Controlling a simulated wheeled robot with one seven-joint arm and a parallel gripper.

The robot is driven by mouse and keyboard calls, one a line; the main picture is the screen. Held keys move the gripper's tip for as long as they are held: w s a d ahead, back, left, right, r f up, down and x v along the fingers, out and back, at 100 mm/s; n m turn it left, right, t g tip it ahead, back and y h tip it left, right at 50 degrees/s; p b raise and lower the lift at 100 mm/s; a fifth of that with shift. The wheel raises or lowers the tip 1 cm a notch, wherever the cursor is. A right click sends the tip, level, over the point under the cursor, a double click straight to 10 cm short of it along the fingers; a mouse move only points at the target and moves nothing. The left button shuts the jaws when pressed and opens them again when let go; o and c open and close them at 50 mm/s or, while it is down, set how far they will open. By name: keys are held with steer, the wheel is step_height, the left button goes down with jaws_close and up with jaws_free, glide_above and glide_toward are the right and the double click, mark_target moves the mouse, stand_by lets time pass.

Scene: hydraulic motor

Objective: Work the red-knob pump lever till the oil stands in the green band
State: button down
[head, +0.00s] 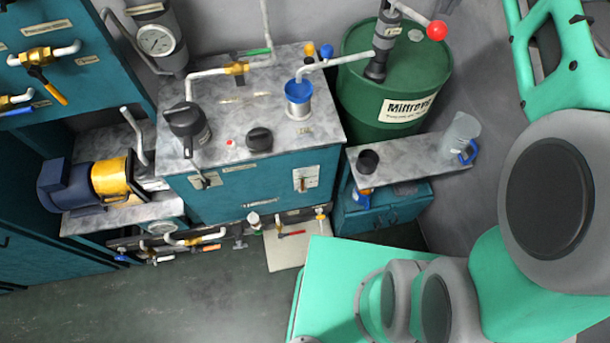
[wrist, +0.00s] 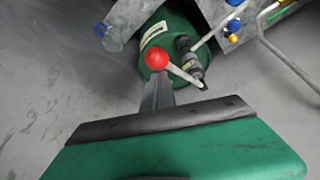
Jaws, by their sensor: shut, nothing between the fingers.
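The red knob (head: 437,30) is on the end of a pale lever at the top of the hand pump (head: 376,66), which stands on a green drum (head: 397,118). In the wrist view the red knob (wrist: 156,60) shows just beyond my gripper (wrist: 158,82), with the pump (wrist: 187,57) to its right. My gripper's grey fingers are shut with nothing between them. They overlap the knob's lower edge in the picture; I cannot tell whether they touch it. A small white gauge plate (head: 305,178) is on the teal tank's front; its oil level and green band are too small to read.
A pale pipe (head: 335,62) runs from the pump to a blue-topped filler (head: 299,92) on the teal tank (head: 245,187). A clear jug (head: 460,135) and a dark cup (head: 368,160) stand on a side shelf (head: 415,163). Grey floor (head: 190,300) is open at lower left.

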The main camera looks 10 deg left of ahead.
steer(key=shift+r, duration=0.1)
steer(key=shift+r+p, duration=0.7)
steer(key=shift+r, duration=1.2)
steer(key=s+f+b, duration=0.2)
steer(key=s+f, duration=0.7)
steer(key=f, duration=0.2)
steer(key=s+f+n+b, duration=0.1)
steer(key=s+f+b, duration=0.1)
steer(key=s+f, duration=0.7)
step_height(320, 180, down, 3)
steer(key=shift+s+f+n+y, duration=0.1)
steer(key=shift+s+n+y, duration=0.2)
steer(key=shift+s, duration=0.05)
steer(key=shift+d, duration=0.1)
